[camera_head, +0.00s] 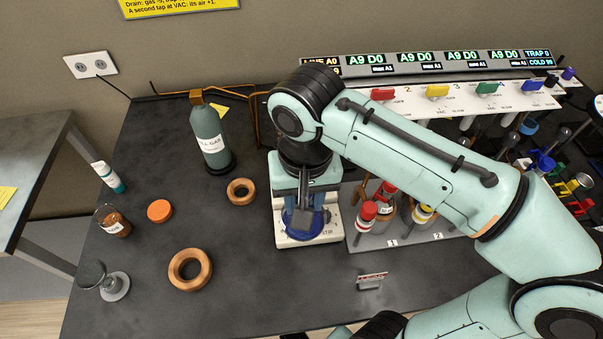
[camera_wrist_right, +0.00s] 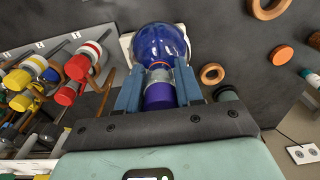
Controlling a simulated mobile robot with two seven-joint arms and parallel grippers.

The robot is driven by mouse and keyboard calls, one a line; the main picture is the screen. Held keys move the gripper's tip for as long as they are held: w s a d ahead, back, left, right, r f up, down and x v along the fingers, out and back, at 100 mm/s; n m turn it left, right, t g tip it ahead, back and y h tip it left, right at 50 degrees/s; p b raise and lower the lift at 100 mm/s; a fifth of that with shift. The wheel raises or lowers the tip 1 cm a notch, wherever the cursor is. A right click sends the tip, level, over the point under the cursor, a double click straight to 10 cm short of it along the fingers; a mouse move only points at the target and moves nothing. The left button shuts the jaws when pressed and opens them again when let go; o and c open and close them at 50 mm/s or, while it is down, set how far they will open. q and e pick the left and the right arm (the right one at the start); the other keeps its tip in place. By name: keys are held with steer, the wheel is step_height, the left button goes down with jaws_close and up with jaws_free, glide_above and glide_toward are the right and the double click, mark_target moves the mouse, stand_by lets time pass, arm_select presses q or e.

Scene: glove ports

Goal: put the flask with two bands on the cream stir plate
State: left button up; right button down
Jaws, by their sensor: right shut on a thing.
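My right gripper (camera_head: 304,200) is shut on a blue round-bottomed flask (camera_head: 297,231) and points down over the cream stir plate (camera_head: 318,241). In the right wrist view, the fingers (camera_wrist_right: 158,84) close on the neck of the flask (camera_wrist_right: 160,42). An orange ring and a grey collar show at the neck; I cannot count the bands surely. The round blue bottom is over the plate's top, whose edge shows behind it (camera_wrist_right: 126,45). I cannot tell whether the flask touches the plate. My left gripper is in neither view.
A rack tray (camera_head: 425,238) with red- and yellow-capped vessels stands right beside the plate. A green gas bottle (camera_head: 210,137) stands behind left. Cork rings (camera_head: 190,269) (camera_head: 241,191), an orange disc (camera_head: 160,211) and a brown jar (camera_head: 113,221) lie left. A small sign (camera_head: 372,280) stands in front.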

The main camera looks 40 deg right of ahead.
steer(key=shift+s+d+f+m, duration=0.2)
steer(key=shift+s+f+m, duration=0.1)
steer(key=shift+s+m, duration=0.15)
steer(key=shift+s+d+f+m, duration=0.2)
steer(key=shift+s+f+m, duration=0.15)
steer(key=shift+s, duration=0.1)
steer(key=shift+w+d, duration=0.1)
steer(key=shift+d, duration=0.1)
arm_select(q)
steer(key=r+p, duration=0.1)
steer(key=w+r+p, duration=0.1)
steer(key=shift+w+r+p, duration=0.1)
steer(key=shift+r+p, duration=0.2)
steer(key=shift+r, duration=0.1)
arm_select(e)
steer(key=w+d+f, duration=0.3)
steer(key=w+d, duration=0.7)
steer(key=w, duration=0.4)
steer(key=shift+d+f, duration=0.15)
steer(key=shift+f, duration=0.1)
steer(key=shift+w+f, duration=0.1)
steer(key=shift+f, duration=0.1)
steer(key=c, duration=0.7)
jaws_free()
steer(key=shift+c, duration=0.2)
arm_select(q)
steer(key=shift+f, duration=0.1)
